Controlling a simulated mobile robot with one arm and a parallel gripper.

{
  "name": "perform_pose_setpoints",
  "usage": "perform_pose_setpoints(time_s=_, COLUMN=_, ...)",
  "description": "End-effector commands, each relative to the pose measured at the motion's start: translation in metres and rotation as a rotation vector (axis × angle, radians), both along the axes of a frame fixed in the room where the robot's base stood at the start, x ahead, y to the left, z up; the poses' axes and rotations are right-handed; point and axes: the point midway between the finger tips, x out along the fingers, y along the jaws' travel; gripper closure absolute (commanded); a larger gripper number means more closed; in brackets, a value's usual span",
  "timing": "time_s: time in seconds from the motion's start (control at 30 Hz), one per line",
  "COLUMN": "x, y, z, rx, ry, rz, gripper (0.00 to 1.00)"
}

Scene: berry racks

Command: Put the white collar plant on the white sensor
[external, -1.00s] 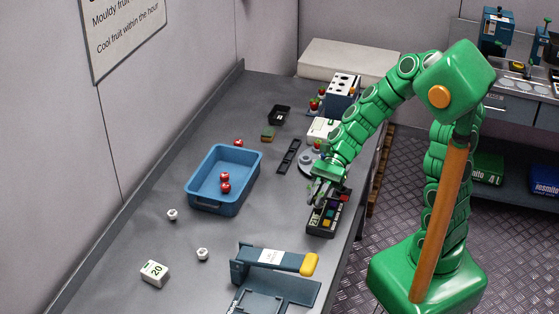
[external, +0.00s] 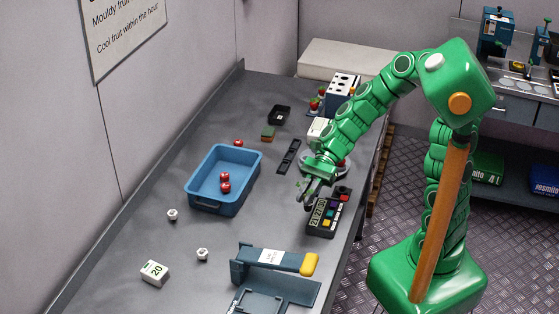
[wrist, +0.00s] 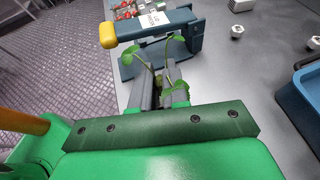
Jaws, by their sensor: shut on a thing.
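My gripper (external: 308,197) is shut on a small green-leaved plant (external: 302,186), held above the table beside the black keypad device. In the wrist view, the plant (wrist: 148,62) rises between the two grey fingers (wrist: 162,92), with its thin stems and leaves spreading out past them. Its collar is hidden between the fingers, so I cannot tell the colour. Two small white pieces with dark centres (external: 172,214) (external: 202,254) stand apart on the table at the left. I cannot tell whether either is the white sensor. One white piece also shows in the wrist view (wrist: 237,31).
A black keypad device (external: 322,224) lies beside my gripper. A blue bin (external: 204,202) holds red fruit. The table between bin and press is mostly clear.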

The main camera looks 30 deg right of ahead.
Motion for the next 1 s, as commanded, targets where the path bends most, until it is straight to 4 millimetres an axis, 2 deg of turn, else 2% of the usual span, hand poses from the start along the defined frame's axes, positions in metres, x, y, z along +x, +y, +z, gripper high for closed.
perform_pose_setpoints(time_s=0.47, x=0.031, y=0.086, z=0.005, rx=-0.005, ry=-0.007, rz=-0.051, gripper=1.00)
perform_pose_setpoints(time_s=0.73, x=0.038, y=0.139, z=0.011, rx=-0.001, ry=-0.010, rz=-0.079, gripper=1.00)
perform_pose_setpoints(time_s=1.0, x=0.037, y=0.194, z=0.017, rx=0.004, ry=-0.006, rz=-0.103, gripper=1.00)
